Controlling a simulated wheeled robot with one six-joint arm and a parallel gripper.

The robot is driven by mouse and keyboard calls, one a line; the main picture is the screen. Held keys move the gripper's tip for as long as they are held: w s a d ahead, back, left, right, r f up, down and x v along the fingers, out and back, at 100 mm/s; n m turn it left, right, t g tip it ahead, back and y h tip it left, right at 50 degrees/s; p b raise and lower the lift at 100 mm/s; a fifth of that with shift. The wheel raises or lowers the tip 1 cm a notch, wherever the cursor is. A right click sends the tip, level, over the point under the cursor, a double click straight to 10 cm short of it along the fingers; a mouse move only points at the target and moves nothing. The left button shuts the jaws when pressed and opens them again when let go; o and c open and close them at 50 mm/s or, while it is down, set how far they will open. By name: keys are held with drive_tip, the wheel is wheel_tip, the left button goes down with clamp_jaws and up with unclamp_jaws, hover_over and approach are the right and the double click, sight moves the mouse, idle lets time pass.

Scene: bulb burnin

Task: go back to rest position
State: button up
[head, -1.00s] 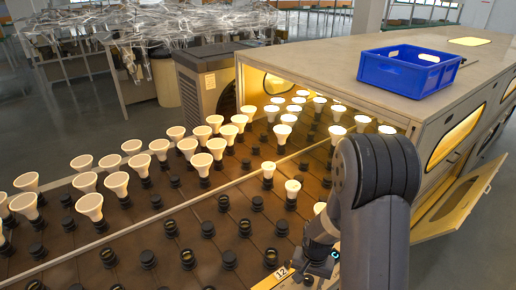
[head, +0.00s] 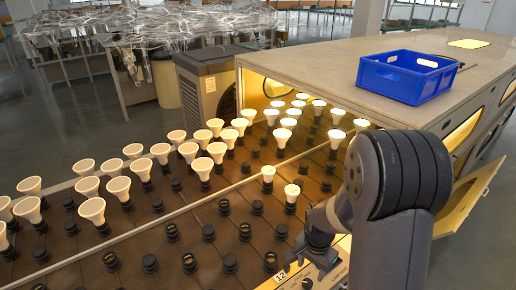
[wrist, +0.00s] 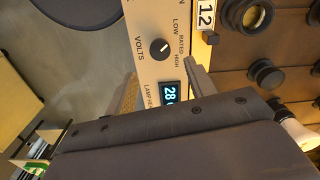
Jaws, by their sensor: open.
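My gripper (head: 308,254) hangs low at the right front of the bulb rack, by a beige control panel (head: 318,278) along the rack's edge. In the wrist view my gripper (wrist: 165,92) has its two fingers apart, over the panel, with nothing seen between them but the panel face. My dark wrist housing covers the lower part of that view. I cannot tell whether the fingers touch the panel.
White bulbs (head: 118,187) stand in the rack, several of them lit near the oven cabinet (head: 300,75). Empty dark sockets (head: 208,233) fill the front. A blue crate (head: 406,76) sits on the cabinet. An open cabinet door (head: 463,203) juts out right of my arm.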

drive_tip(key=shift+r, duration=1.5)
